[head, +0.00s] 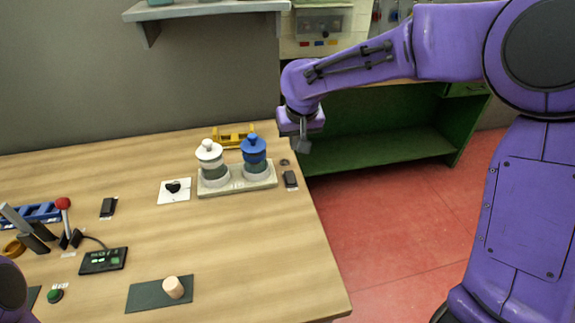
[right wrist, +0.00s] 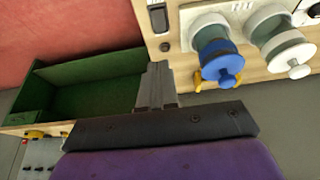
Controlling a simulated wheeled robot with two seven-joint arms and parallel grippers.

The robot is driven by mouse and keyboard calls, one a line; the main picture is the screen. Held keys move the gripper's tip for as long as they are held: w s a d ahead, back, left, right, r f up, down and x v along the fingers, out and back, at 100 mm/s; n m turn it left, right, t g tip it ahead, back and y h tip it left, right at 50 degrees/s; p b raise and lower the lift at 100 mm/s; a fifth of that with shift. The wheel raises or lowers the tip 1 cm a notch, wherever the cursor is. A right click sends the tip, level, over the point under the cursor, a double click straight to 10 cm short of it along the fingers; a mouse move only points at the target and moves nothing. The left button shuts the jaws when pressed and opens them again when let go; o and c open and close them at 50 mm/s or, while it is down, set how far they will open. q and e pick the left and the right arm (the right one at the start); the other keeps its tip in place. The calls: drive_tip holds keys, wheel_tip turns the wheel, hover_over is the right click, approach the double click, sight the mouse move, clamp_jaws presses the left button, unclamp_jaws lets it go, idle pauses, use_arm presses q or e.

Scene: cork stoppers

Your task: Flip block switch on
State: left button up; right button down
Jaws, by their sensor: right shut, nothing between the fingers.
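A small black rocker switch (head: 290,179) lies on the table near its right edge, just right of the pale block (head: 237,188) that holds two jars. It also shows at the top of the right wrist view (right wrist: 158,18). A similar black switch (head: 108,207) lies further left on the table. My right gripper (head: 304,145) is shut and empty. It hangs pointing down beyond the table's right edge, above and apart from the nearer switch.
The block's jars have a white stopper (head: 209,150) and a blue stopper (head: 254,150). A yellow rack (head: 233,136) stands behind. A green shelf (head: 385,148) stands beyond.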

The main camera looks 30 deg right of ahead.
drive_tip(key=p, duration=0.1)
approach(290, 173)
drive_tip(key=x, duration=0.5)
drive_tip(key=shift+w+f, duration=0.15)
drive_tip(key=shift+f, duration=0.05)
use_arm(q)
drive_tip(key=shift+r, duration=0.7)
use_arm(e)
drive_tip(key=shift+f, duration=0.6)
use_arm(q)
drive_tip(key=shift+p, duration=0.3)
use_arm(e)
drive_tip(key=shift+w, duration=0.1)
